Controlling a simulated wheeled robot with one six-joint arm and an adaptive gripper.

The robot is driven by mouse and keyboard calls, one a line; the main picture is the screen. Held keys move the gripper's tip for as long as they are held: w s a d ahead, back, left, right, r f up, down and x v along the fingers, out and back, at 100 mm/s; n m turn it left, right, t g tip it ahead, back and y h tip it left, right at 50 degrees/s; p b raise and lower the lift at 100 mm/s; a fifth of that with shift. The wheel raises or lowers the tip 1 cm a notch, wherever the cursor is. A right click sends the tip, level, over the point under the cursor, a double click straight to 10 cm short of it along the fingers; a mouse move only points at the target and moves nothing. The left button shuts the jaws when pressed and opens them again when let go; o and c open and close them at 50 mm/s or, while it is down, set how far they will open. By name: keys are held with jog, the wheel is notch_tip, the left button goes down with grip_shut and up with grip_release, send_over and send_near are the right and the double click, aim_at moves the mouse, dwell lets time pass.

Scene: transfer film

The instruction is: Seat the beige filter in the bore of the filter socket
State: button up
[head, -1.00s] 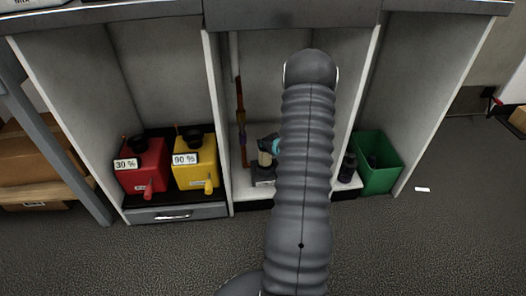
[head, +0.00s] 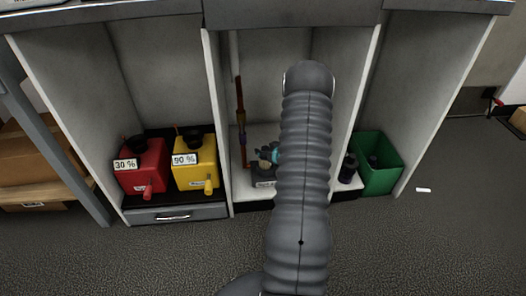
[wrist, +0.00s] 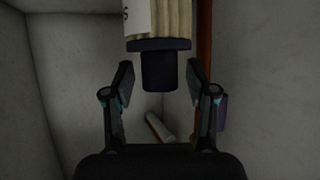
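The beige filter (wrist: 175,18) is at the top of the wrist view, cut off by the frame edge. It has a ribbed beige body, a white label, a dark flange and a dark neck. My gripper (wrist: 160,82) is open, with a finger on each side of the neck and a gap to each. In the head view my gripper (head: 268,155) is low in the middle bay, partly behind my arm, and I cannot make out the beige body there. A small grey labelled block (head: 264,183) below may be the filter socket. Its bore is hidden.
A brown-red pipe (head: 240,105) stands left of my gripper. Red (head: 142,172) and yellow (head: 193,165) canisters fill the left bay. A dark bottle (head: 348,167) and a green bin (head: 378,178) stand to the right. Partition walls close in the middle bay.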

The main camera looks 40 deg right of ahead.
jog(key=shift+r, duration=0.3)
jog(key=v, duration=1.2)
jog(key=a+r+g+h, duration=0.1)
jog(key=a+r+g, duration=0.1)
jog(key=a+r, duration=0.7)
jog(key=a+r+g+h, duration=0.15)
jog(key=a+r, duration=0.35)
jog(key=r, duration=0.7)
jog(key=s+a+r+n+g+y, duration=0.1)
jog(key=s+a+r, duration=0.3)
jog(key=s+a, duration=0.6)
jog(key=s+a+r+g+y, duration=0.2)
jog(key=s+a+r+y, duration=0.1)
jog(key=s+a, duration=0.6)
jog(key=a+r+p, duration=0.1)
jog(key=a, duration=0.2)
jog(key=shift+s+r+n, duration=0.35)
jog(key=shift+s+n, duration=0.05)
jog(key=shift+y, duration=0.25)
